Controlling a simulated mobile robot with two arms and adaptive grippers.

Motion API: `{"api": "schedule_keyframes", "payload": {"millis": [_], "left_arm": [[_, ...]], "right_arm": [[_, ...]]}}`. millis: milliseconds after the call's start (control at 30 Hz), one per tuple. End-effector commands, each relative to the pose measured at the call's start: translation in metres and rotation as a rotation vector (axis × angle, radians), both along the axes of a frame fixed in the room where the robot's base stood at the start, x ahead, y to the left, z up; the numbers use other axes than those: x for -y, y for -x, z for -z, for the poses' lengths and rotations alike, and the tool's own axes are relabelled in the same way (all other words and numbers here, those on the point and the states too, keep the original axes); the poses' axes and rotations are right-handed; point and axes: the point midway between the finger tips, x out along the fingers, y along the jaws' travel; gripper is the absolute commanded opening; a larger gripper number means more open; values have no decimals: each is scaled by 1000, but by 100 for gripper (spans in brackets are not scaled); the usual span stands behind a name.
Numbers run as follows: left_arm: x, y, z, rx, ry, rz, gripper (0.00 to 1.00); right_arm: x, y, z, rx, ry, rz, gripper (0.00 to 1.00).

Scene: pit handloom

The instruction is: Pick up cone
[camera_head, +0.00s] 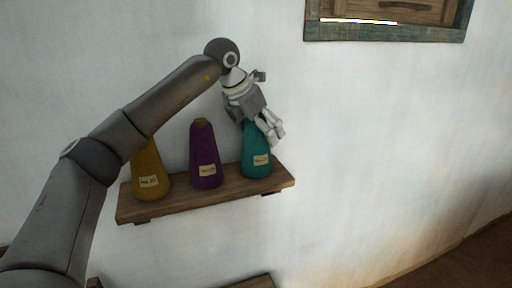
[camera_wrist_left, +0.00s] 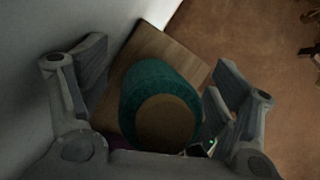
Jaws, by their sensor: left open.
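Three yarn cones stand upright on a wooden wall shelf (camera_head: 225,190): a yellow cone (camera_head: 150,172) at the left, a purple cone (camera_head: 205,158) in the middle and a teal cone (camera_head: 256,160) at the right. Each has a small label. My left gripper (camera_head: 272,134) is open over the top of the teal cone. In the left wrist view the teal cone (camera_wrist_left: 160,88) lies between the open fingers, with its brown top towards the camera. I cannot tell whether a finger touches it. My right gripper is not in view.
A green-framed wooden window (camera_head: 390,34) is at the upper right. The pale wall (camera_head: 400,150) is close behind the shelf. Part of another wooden shelf (camera_head: 252,283) shows at the bottom. Brown floor (camera_head: 470,262) is clear at the lower right.

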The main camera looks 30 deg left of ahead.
Motion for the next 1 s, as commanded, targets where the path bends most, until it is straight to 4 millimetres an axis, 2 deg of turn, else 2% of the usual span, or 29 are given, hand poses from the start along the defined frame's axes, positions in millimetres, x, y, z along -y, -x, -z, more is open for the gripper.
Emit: {"api": "schedule_keyframes", "payload": {"millis": [200, 733, 1000], "left_arm": [[0, 0, 1, 1, 0, 1, 84], [0, 0, 1, 1, 0, 1, 15], [1, -1, 0, 2, 0, 1, 14]], "right_arm": [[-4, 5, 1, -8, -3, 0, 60], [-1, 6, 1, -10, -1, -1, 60], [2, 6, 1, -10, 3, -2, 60]]}}
